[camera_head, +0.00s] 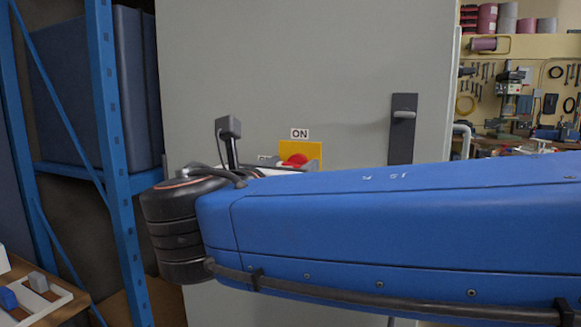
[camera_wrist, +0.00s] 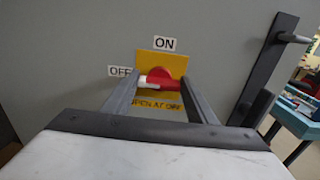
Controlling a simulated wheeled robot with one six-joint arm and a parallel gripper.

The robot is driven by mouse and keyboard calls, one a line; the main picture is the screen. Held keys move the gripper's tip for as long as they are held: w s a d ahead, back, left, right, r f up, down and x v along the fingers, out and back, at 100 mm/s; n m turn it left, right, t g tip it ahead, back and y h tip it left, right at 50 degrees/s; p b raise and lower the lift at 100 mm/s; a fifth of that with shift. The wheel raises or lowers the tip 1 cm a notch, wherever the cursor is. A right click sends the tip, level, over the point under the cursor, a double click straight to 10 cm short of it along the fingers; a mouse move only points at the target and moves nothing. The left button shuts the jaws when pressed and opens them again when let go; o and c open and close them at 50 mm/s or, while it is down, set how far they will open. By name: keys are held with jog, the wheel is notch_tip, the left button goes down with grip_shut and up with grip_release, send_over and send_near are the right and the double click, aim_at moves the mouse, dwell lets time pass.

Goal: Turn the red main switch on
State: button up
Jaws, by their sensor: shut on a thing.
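The red main switch (camera_wrist: 168,76) sits on a yellow plate (camera_wrist: 152,58) on the grey cabinet face. An ON label is above the plate and an OFF label is at its left. The switch's white-marked end points left, toward OFF. My gripper (camera_wrist: 160,82) is shut on the switch, with one finger at each side of it. In the head view the red switch (camera_head: 296,159) shows only in part above my blue arm, which hides its lower part and most of my gripper.
A dark door handle (camera_head: 403,128) stands out from the cabinet (camera_head: 330,70) to the right of the switch. Blue shelving (camera_head: 112,120) stands at the left. A workbench with tools is at the far right.

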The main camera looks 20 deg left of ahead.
jog(key=shift+d+f+m, duration=0.15)
jog(key=shift+m, duration=4.3)
jog(key=shift+d+f+m, duration=0.1)
jog(key=shift+f+m, duration=0.05)
jog(key=shift+m, duration=4.3)
jog(key=o, duration=1.1)
jog(key=shift+c, duration=0.2)
jog(key=s+a, duration=0.1)
jog(key=s, duration=1.6)
jog(key=shift+s+a, duration=0.15)
jog(key=shift+s, duration=0.05)
